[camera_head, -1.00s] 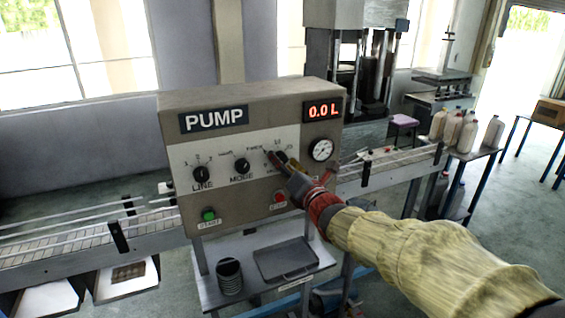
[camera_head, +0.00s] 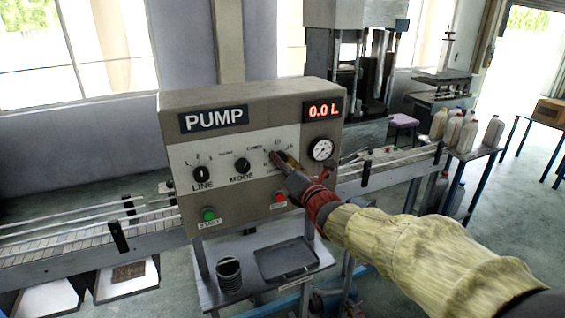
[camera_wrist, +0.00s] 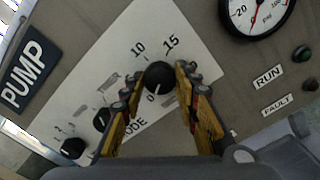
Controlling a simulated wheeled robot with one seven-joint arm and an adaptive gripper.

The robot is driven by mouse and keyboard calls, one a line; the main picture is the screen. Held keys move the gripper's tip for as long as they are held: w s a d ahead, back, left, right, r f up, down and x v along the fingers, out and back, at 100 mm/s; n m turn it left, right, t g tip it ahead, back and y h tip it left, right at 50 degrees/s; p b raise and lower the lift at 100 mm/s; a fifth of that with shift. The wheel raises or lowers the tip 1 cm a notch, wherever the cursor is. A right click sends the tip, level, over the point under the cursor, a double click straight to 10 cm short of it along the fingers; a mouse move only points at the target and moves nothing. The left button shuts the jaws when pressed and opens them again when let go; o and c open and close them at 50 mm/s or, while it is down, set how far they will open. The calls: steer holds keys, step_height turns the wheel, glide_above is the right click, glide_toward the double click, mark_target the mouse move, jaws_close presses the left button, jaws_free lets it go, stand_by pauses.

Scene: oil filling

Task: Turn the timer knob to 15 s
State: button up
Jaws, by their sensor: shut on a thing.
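The timer knob (camera_wrist: 158,76) is a round black knob on the white panel of the grey pump box. My gripper (camera_wrist: 157,88) is shut on it, with one yellow finger on each side. In the wrist view the scale marks 10 and 15 stand beyond the knob, and a 0 shows between the fingers just below it. A pale line shows on the knob's lower side; I cannot tell for sure which mark it points to. In the head view my gripper (camera_head: 282,164) covers most of the knob.
The LINE knob (camera_head: 200,174) and MODE knob (camera_head: 242,166) are to the left. The green START button (camera_head: 208,215) and a red button (camera_head: 279,198) sit below. A gauge (camera_head: 321,150) is close on the right, under the display (camera_head: 324,110) reading 0.0 L.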

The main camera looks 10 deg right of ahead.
steer(key=shift+c, duration=1.4)
steer(key=shift+m+b, duration=0.5)
steer(key=m+p, duration=0.3)
steer(key=m, duration=3.1)
steer(key=shift+m, duration=0.4)
steer(key=o, duration=1)
